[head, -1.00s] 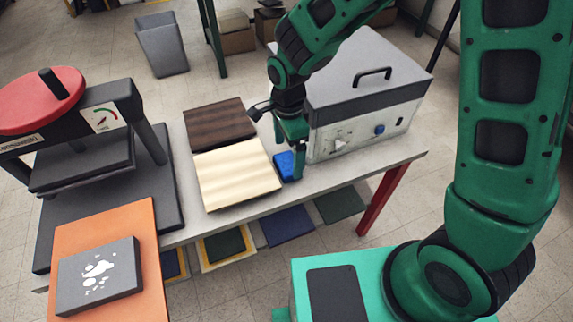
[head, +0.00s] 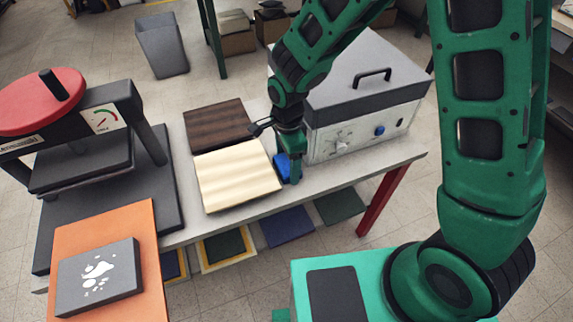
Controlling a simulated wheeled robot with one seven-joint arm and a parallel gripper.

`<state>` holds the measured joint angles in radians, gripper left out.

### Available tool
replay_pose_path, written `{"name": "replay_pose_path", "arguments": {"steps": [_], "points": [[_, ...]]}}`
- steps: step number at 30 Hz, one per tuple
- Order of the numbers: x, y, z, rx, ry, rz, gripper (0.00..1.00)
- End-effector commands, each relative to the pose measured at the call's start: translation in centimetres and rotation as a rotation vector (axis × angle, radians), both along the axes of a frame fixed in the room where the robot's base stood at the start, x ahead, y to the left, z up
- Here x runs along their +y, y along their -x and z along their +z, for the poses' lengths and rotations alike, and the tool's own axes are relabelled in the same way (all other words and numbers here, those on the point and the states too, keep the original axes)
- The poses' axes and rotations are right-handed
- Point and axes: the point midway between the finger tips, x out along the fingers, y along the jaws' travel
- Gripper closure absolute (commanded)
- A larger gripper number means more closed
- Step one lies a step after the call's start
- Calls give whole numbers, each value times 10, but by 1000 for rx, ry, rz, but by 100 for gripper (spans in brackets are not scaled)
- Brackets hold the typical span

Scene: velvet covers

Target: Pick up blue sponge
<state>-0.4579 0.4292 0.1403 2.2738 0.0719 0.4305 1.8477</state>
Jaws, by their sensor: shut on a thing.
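The blue sponge (head: 282,164) is on the table (head: 318,176), between the cream board and the grey box; most of it is hidden behind my gripper. My gripper (head: 289,172) points down at the sponge and is shut on it. One green finger shows in front of the sponge; the other finger is hidden. I cannot tell whether the sponge is clear of the tabletop.
A cream board (head: 236,176) lies close on the left, with a dark brown board (head: 217,125) behind it. A grey box with a handle (head: 365,100) stands close on the right. A press with a red disc (head: 40,100) stands at far left.

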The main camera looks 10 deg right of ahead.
Motion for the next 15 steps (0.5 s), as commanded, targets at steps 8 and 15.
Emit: {"name": "replay_pose_path", "arguments": {"steps": [8, 15], "points": [[0, 0, 9, -1, 0, 0, 52], [1, -1, 44, -5, -2, 0, 52]]}}
